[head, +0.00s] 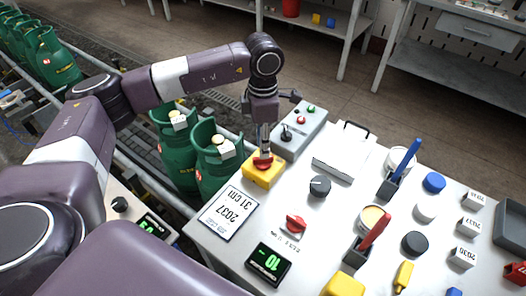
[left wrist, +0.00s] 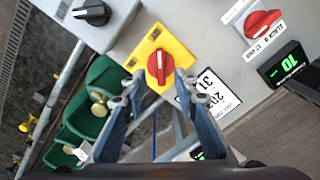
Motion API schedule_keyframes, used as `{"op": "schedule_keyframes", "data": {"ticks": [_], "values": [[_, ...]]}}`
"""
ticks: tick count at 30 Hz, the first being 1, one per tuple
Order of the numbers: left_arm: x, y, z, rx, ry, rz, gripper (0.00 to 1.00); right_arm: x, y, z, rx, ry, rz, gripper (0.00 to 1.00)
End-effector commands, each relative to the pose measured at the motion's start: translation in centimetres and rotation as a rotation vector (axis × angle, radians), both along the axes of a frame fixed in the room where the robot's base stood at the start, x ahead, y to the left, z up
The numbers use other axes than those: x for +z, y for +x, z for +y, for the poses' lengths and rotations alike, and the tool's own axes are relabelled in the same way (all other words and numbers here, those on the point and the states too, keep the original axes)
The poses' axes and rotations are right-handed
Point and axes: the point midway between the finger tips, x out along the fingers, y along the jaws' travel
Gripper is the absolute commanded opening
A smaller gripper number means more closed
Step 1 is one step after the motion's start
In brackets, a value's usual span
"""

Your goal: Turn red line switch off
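A red rotary switch (head: 263,161) sits on a yellow box (head: 261,173) at the table's back left edge. In the left wrist view the red switch (left wrist: 160,67) stands on the yellow box (left wrist: 176,40), its handle pointing up and down the picture. My left gripper (head: 264,153) is directly over the switch. In the left wrist view its fingers (left wrist: 159,79) are apart, one on each side of the switch handle, with gaps visible. Whether the tips touch it is unclear. My right gripper is out of view.
A grey control box (head: 300,132) with a black knob and buttons stands beside the yellow box. Another red knob (head: 296,222), a black dial (head: 320,186), a printed card (head: 231,212) and a green-digit display (head: 268,263) are nearby. Green gas cylinders (head: 215,158) stand left of the table.

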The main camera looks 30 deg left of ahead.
Motion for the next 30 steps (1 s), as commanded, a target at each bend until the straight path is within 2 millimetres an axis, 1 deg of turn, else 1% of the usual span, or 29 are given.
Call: {"op": "schedule_keyframes", "data": {"ticks": [1, 6, 9, 12, 17, 30], "values": [[1.4, 0.1, 0.0, -0.001, 0.000, -0.006, 0.28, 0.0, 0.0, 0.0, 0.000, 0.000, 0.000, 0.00], [4.8, 0.1, 0.0, 0.000, -0.001, -0.006, 0.28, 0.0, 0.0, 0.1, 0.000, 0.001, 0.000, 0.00], [6.3, 0.1, 0.0, 0.001, 0.000, -0.004, 0.28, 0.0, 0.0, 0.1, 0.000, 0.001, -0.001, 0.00], [7.2, 0.0, 0.0, 0.001, 0.000, -0.002, 0.28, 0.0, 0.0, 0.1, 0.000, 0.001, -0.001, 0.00], [7.8, 0.0, 0.0, 0.001, 0.000, -0.001, 0.28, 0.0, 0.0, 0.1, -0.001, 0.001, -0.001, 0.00], [7.8, 0.0, 0.0, 0.001, 0.001, -0.001, 0.28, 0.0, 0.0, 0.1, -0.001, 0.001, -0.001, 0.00]]}}
